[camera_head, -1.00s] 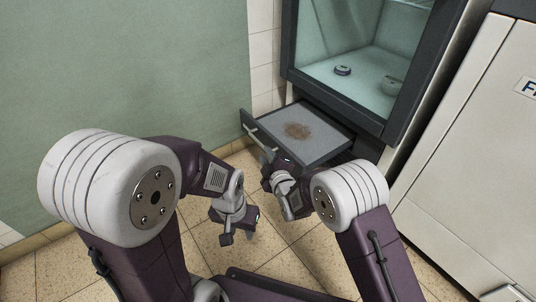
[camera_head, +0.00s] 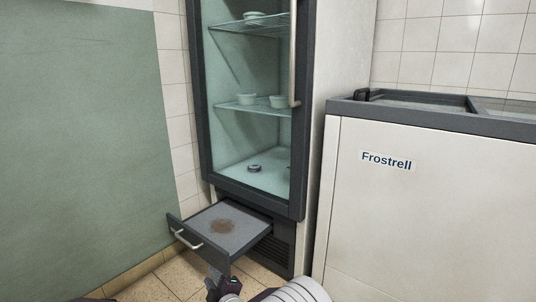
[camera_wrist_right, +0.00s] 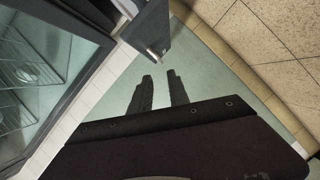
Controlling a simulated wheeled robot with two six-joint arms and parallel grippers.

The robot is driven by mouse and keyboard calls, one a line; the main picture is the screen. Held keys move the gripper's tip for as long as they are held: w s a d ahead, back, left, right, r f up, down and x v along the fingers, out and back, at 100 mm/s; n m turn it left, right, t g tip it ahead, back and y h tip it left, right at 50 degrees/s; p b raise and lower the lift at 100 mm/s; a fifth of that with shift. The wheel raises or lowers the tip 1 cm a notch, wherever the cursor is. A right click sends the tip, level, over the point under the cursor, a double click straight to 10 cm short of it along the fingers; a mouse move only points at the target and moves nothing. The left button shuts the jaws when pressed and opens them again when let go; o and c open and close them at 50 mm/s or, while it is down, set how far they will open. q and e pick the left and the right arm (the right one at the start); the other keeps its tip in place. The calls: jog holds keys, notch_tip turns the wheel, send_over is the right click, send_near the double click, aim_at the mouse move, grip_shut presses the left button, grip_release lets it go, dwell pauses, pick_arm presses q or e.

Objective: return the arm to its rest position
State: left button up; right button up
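My right gripper (camera_head: 215,283) shows at the bottom edge of the head view, in front of the pulled-out drawer, with the white joint of my right arm beside it. In the right wrist view its two dark fingers (camera_wrist_right: 159,90) stand apart with nothing between them. The gripper is open and empty. Most of my right arm is cut off by the frame's lower edge. My left gripper is out of view.
A low drawer (camera_head: 246,242) with a brown stain juts out under a glass-front cabinet (camera_head: 209,150). The cabinet holds small bowls (camera_head: 277,101) and a dark round lid-like item (camera_head: 254,168). A white chest freezer (camera_head: 420,215) stands right. Tiled floor (camera_head: 160,285) is clear at left.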

jog(key=w+d+r+m+t+h+p, duration=0.2)
jog(key=w+d+r+p, duration=0.25)
jog(key=d+r, duration=0.55)
jog(key=w+d+r+m+t+h+p, duration=0.1)
jog(key=w+d+r+p, duration=0.35)
jog(key=r, duration=0.85)
jog(key=s+d+r+m+g+h+p, duration=0.1)
jog(key=s+d+r+m+h+p, duration=0.15)
jog(key=d+r+p, duration=0.35)
jog(key=s+d+r+m+g+h+p, duration=0.15)
jog(key=s+d+p, duration=0.25)
jog(key=d, duration=0.4)
jog(key=s+d+f+m+g+p, duration=0.15)
jog(key=s+f+m+g, duration=0.25)
jog(key=s, duration=0.5)
jog(key=s+d+f+m+g+h, duration=0.1)
jog(key=s+d+f+m+g, duration=0.25)
jog(key=s, duration=0.65)
jog(key=s+d+f+m+g, duration=0.1)
jog(key=s+f+m+g, duration=0.4)
jog(key=s, duration=0.4)
notch_tip(320, 180, up, 37)
jog(key=n+p, duration=0.1)
jog(key=p, duration=3.7)
jog(key=shift+a+r, duration=0.15)
jog(key=shift+r, duration=0.05)
